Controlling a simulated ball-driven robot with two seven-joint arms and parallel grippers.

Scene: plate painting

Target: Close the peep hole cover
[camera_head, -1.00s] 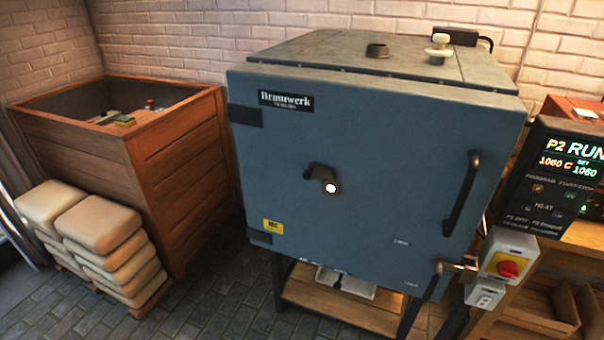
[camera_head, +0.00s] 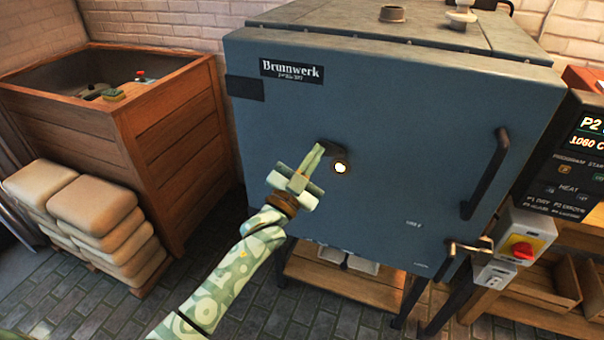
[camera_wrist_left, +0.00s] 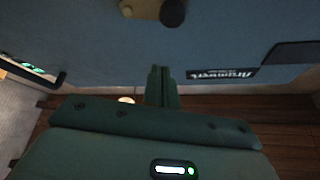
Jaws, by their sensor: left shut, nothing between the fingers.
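The blue-grey kiln (camera_head: 400,110) stands in the middle of the head view with its door shut. The peep hole (camera_head: 340,168) glows bright and is uncovered. Its dark cover (camera_head: 326,144) sits up and left of the hole, partly hidden by my fingers. My left gripper (camera_head: 318,152) is shut and empty, its fingertips beside the cover on its left; I cannot tell whether they touch. In the left wrist view the gripper's fingers (camera_wrist_left: 163,74) point toward the door, with a dark round knob (camera_wrist_left: 172,13) and a brass-coloured part (camera_wrist_left: 143,9) at the top edge. My right gripper is out of view.
A dark door handle (camera_head: 485,175) and a latch (camera_head: 468,247) are on the door's right side. A control panel (camera_head: 575,160) and a red switch (camera_head: 522,249) stand at the right. A wooden bin (camera_head: 170,140) and stacked sacks (camera_head: 95,205) stand at the left.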

